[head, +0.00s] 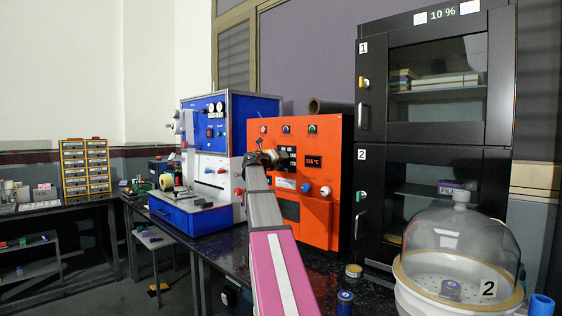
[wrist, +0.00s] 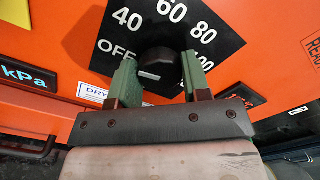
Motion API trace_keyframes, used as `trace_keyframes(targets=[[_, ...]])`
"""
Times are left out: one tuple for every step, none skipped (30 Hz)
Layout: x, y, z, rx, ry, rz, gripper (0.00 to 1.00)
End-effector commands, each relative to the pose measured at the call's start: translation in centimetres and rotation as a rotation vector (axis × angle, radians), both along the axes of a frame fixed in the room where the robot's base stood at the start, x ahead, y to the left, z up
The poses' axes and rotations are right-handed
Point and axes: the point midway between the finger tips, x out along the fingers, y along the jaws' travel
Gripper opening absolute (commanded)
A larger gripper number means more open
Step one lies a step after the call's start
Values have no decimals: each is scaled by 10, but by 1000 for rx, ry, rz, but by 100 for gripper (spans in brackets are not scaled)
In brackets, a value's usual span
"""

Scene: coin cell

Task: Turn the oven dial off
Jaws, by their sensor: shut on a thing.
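The oven is an orange cabinet (head: 318,215) on the dark bench, with knobs and lit displays on its front. My gripper (head: 266,158) reaches its upper left front. In the wrist view, the black dial (wrist: 158,60) sits on a black plate (wrist: 185,28) marked OFF, 40, 60, 80 and more. The green fingers of my gripper (wrist: 161,70) stand on either side of the dial, shut on it. A short white mark (wrist: 149,75) shows on the dial; which label it points to is unclear. In the head view my gripper hides this dial.
A blue and white machine (head: 215,150) stands left of the oven. A tall black cabinet (head: 378,130) stands at its right. A glass dome (head: 458,245) on a white base is at front right. A small yellow-topped jar (head: 354,271) and a blue container (head: 345,302) stand nearby.

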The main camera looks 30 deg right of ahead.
Motion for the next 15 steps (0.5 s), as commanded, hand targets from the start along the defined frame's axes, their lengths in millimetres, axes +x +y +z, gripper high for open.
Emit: trace_keyframes(targets=[[-1,0,-2,-8,32,-1,20],[-1,0,-2,-14,49,-1,20],[-1,0,-2,-22,73,-1,20],[-1,0,-2,-28,90,-1,20],[-1,0,-2,-33,104,-1,20],[-1,0,-2,-40,123,-1,20],[-1,0,-2,-44,134,-1,20],[-1,0,-2,-48,146,-1,20],[-1,0,-2,-53,160,-1,20],[-1,0,-2,-56,169,-1,20],[-1,0,-2,-59,178,-1,20],[-1,0,-2,-62,186,-1,20],[-1,0,-2,-64,193,-1,20],[-1,0,-2,-66,198,-1,20],[-1,0,-2,-68,204,-1,20]])
